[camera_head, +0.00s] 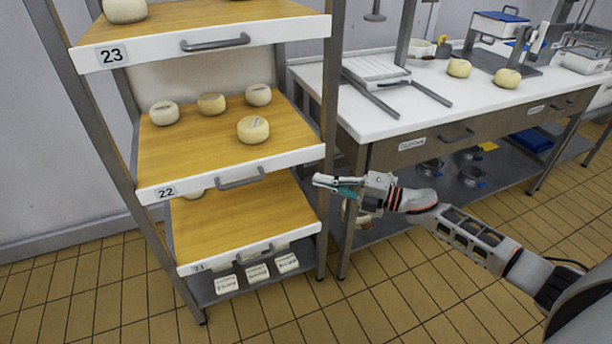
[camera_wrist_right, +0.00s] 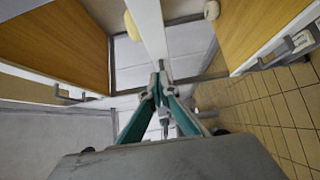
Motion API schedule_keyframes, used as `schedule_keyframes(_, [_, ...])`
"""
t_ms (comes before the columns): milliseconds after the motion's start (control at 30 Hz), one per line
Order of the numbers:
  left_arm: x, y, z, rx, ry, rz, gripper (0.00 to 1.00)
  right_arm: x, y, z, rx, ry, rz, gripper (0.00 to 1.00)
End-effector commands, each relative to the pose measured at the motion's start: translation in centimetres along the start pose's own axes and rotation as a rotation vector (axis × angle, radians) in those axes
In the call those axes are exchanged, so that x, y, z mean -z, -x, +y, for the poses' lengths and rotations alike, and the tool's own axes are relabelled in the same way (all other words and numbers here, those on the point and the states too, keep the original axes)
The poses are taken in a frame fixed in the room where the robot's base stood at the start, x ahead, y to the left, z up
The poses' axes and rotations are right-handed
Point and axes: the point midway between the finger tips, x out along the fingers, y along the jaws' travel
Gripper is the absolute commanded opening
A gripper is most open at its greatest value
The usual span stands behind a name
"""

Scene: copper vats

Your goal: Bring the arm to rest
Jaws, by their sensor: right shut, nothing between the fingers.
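My right arm (camera_head: 475,240) reaches in from the lower right in the head view. Its gripper (camera_head: 318,181) is at the right front corner of the shelf rack, beside the level of shelf 22 (camera_head: 240,183). The fingers are shut and hold nothing. In the right wrist view the two teal-sided fingers (camera_wrist_right: 159,72) meet at their tips, with a white shelf edge beyond them. I cannot tell from these views whether the gripper touches the rack. My left gripper is not in view.
Shelf 23 (camera_head: 205,40) and shelf 22 bear round cheeses (camera_head: 253,129); a lower shelf (camera_head: 250,250) is below. A white-topped bench (camera_head: 400,122) with cheeses and trays stands to the right of the rack. Tiled floor (camera_head: 420,310) in front is clear.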

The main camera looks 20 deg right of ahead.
Motion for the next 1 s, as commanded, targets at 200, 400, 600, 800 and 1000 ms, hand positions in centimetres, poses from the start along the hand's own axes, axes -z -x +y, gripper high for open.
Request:
schedule_keyframes(200, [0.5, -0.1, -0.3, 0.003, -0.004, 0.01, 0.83, 0.1, 2.5, 0.0, 0.0, 0.0, 0.001, 0.0])
schedule_keyframes(400, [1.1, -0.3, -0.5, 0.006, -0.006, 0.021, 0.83, 0.1, 3.0, 0.1, -0.001, 0.0, 0.001, 0.0])
schedule_keyframes(600, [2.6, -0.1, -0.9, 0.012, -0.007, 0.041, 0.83, 2.1, 2.7, -0.5, -0.023, -0.086, -0.033, 0.0])
schedule_keyframes(800, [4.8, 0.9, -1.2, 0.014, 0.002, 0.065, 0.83, 7.8, 3.1, -3.2, -0.065, -0.4, -0.19, 0.0])
schedule_keyframes(1000, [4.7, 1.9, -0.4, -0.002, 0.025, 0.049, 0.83, 14.2, 6.0, -7.5, -0.054, -0.783, -0.402, 0.0])
